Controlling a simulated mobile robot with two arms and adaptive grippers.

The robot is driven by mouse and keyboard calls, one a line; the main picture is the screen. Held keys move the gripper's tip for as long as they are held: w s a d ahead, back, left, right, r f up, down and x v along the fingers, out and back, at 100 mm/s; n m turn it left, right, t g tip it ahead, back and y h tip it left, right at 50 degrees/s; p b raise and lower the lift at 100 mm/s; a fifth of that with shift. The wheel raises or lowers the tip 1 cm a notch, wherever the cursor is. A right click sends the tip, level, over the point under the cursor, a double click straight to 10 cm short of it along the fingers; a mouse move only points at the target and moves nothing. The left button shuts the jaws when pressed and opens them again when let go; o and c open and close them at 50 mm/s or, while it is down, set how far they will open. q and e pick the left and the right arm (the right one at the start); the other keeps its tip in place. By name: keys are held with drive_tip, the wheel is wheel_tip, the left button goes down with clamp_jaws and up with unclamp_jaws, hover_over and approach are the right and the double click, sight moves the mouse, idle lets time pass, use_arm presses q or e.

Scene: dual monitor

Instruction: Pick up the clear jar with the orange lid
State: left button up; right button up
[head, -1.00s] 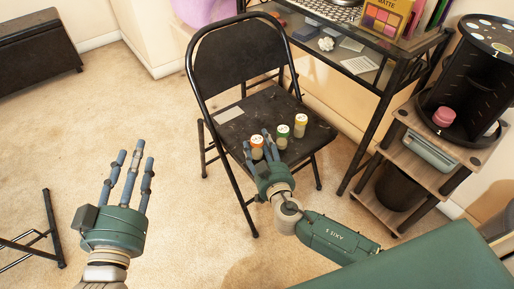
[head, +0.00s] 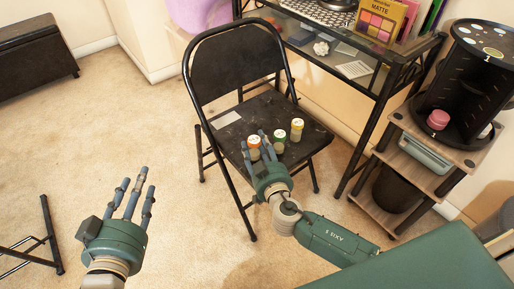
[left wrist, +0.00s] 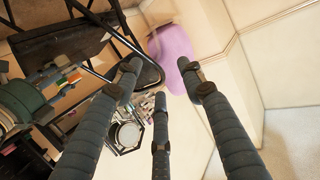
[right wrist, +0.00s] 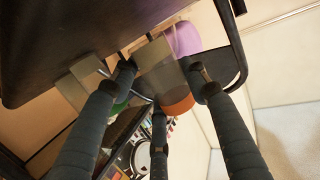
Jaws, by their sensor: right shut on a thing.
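The clear jar with the orange lid (head: 254,141) is over the black folding chair's seat, at the left of a row of small jars. My right gripper (head: 256,151) is shut on it, its fingers around the body. In the right wrist view the orange lid (right wrist: 177,105) and clear body (right wrist: 157,70) show between the fingers. The jar looks slightly raised, but its base is unclear. My left gripper (head: 132,185) is open and empty above the carpet, far left of the chair. Its spread fingers show in the left wrist view (left wrist: 160,90).
The folding chair (head: 229,118) has a raised backrest. A glass desk (head: 375,85) and shelf unit (head: 420,170) stand to the right.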

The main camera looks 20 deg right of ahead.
sight(257, 139)
wheel_tip(257, 139, up, 6)
drive_tip(key=shift+f+p, duration=0.25)
drive_tip(key=shift+p, duration=0.75)
wheel_tip(257, 139, up, 4)
drive_tip(key=shift+r+p, duration=0.15)
drive_tip(key=shift+p, duration=0.7)
use_arm(q)
drive_tip(key=s+a+f+g+y+p, duration=0.1)
drive_tip(key=s+a+f+g, duration=0.2)
drive_tip(key=s+f+g, duration=0.2)
drive_tip(key=s+a+f+g+y+p, duration=0.2)
drive_tip(key=s+f+g, duration=0.4)
drive_tip(key=s+f, duration=0.4)
drive_tip(key=shift+s+a+f+n+g, duration=0.3)
drive_tip(key=shift+s+a, duration=0.5)
drive_tip(key=shift+s, duration=0.8)
use_arm(e)
wheel_tip(257, 139, up, 8)
